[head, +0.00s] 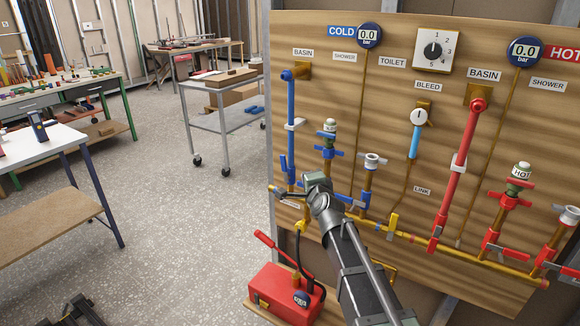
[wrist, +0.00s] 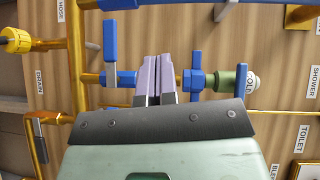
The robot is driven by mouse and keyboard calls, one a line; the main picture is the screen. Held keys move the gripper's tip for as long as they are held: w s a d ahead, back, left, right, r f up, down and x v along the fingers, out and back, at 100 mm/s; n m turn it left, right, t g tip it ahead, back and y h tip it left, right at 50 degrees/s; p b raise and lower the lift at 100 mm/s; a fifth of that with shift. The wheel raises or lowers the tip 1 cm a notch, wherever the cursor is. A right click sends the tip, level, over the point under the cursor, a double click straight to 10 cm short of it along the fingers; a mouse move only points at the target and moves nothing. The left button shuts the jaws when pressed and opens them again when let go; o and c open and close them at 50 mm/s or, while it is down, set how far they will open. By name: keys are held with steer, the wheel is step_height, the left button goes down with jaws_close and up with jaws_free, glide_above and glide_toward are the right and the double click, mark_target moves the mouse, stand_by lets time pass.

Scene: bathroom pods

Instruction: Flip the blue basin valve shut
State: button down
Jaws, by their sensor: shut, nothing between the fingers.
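The blue basin valve (head: 291,174) sits low on the blue pipe under the left BASIN label in the head view. Its blue lever (head: 283,163) appears to run along the pipe. In the wrist view, a blue part at the top edge (wrist: 121,4) looks like this valve, mostly cut off. My gripper (head: 283,195) is in front of the lower left of the board. In the wrist view, its fingers (wrist: 157,62) are together and empty, over the neighbouring cold pipe. Contact cannot be told.
The cold stop valve with a blue cross handle (head: 329,152) stands just right of the basin pipe. The toilet valve's blue handle (head: 345,201) is right of my gripper. A red pump box (head: 285,292) with a raised red lever stands below. Open floor lies left.

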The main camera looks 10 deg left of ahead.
mark_target(284, 169)
steer(key=x, duration=0.4)
steer(key=a+b+x, duration=0.1)
steer(key=x, duration=0.2)
steer(key=a+x, duration=0.1)
steer(key=x, duration=0.3)
steer(key=shift+a+f, duration=0.2)
steer(key=shift+w+a, duration=0.15)
steer(key=shift+a, duration=0.15)
steer(key=shift+r, duration=0.15)
